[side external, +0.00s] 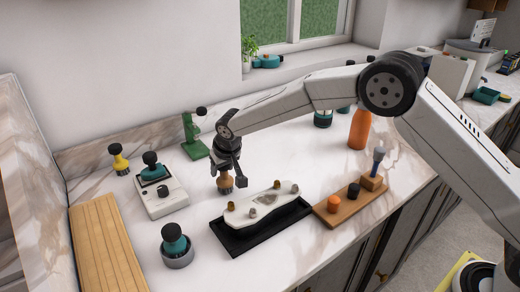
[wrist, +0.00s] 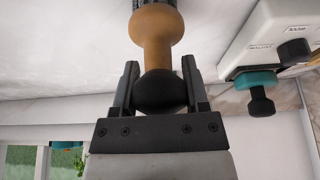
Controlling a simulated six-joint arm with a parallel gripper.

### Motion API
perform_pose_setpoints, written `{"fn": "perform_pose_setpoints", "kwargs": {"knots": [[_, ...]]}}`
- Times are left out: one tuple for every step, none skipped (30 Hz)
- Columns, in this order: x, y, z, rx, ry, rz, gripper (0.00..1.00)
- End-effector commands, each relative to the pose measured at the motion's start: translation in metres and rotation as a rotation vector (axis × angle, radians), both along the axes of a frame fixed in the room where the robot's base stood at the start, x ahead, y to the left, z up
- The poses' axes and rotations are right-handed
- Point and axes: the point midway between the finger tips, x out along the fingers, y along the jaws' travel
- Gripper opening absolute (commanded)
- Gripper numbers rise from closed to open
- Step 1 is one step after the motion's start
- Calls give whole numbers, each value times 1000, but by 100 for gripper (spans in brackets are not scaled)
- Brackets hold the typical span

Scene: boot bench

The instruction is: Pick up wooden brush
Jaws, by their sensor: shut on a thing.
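The wooden brush (side external: 225,184) has a tan-brown waisted body. In the wrist view the brush (wrist: 157,30) shows a black rounded knob at its near end and a dark ribbed end at the top edge, partly cut off. My gripper (wrist: 160,68) is shut around the knob end, one finger on each side. In the side view my gripper (side external: 230,174) points down over the counter behind the black tray, with the brush below it. Whether the brush touches the counter is hard to tell.
A black tray (side external: 228,238) with a pale slab stands in front. A white device (side external: 172,202) with a teal-black knob is left. A green stand (side external: 194,138) is behind, an orange bottle (side external: 359,130) right. A wooden holder (side external: 332,217) stands right of the tray.

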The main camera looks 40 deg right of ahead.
Motion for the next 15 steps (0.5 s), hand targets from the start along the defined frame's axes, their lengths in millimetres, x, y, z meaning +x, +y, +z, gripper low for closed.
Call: {"fn": "perform_pose_setpoints", "kwargs": {"knots": [[1, 0, 5, 1, -3, 0, 0], [1, 0, 7, 1, -4, 0, 0], [1, 0, 11, 1, -4, -1, 0], [1, 0, 14, 1, -3, -1, 0], [1, 0, 18, 1, -3, -1, 0], [1, 0, 23, 1, -3, -1, 0], [1, 0, 28, 2, -4, 0, 0], [-2, 0, 30, 1, -2, 0, 0], [-5, -1, 32, 1, -1, 0, 0], [-7, -2, 36, 1, -2, 0, 0], [-10, -2, 38, 1, -1, 0, 0], [-13, -3, 42, 1, -2, 0, 0], [-16, -4, 46, 1, -2, 0, 0], [-19, -4, 49, 1, -2, 0, 0], [-22, -5, 54, 1, -2, 0, 0]]}}
